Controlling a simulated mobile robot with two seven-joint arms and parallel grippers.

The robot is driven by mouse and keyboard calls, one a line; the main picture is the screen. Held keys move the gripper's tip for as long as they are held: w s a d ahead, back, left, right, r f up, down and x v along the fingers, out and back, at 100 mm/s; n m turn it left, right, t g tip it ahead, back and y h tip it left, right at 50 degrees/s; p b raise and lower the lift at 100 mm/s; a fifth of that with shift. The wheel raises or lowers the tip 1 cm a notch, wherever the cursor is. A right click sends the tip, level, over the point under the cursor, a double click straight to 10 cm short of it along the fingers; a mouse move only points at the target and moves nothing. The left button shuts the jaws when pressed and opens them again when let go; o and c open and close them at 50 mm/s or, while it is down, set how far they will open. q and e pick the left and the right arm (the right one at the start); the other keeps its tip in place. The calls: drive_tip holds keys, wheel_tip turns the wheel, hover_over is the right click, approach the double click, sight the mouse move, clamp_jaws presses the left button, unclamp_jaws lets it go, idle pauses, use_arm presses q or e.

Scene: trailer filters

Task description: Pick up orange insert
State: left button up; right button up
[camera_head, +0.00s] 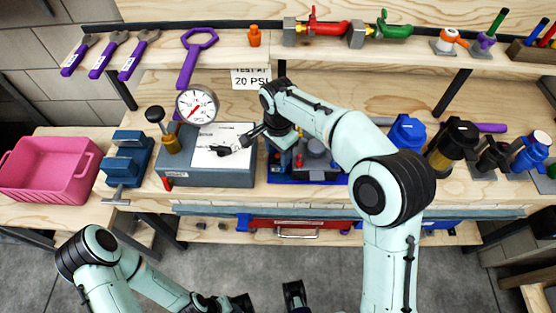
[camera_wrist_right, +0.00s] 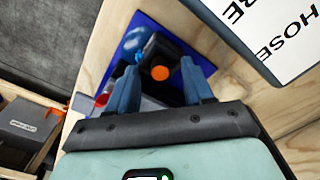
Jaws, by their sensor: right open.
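In the right wrist view a round orange piece, which looks like the orange insert (camera_wrist_right: 160,74), sits in a dark block on a blue mat (camera_wrist_right: 141,24). My right gripper (camera_wrist_right: 162,76) is open and empty, its two blue fingers to the left and right of the orange piece in the picture. Whether they touch the block cannot be told. In the head view my right gripper (camera_head: 284,157) is over the blue mat (camera_head: 272,176), and my arm hides the orange piece. My left gripper (camera_head: 240,302) is low at the bottom edge, partly cut off.
A grey box (camera_head: 240,178) with a white sheet and a gauge (camera_head: 197,105) stands left of the mat. A small orange fitting (camera_head: 254,37) is on the upper shelf. A blue vise (camera_head: 127,157) and pink bin (camera_head: 50,172) are further left; bottles (camera_head: 452,143) stand right.

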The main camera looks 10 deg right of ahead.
drive_tip(key=shift+f, duration=0.1)
clamp_jaws()
idle(0.3)
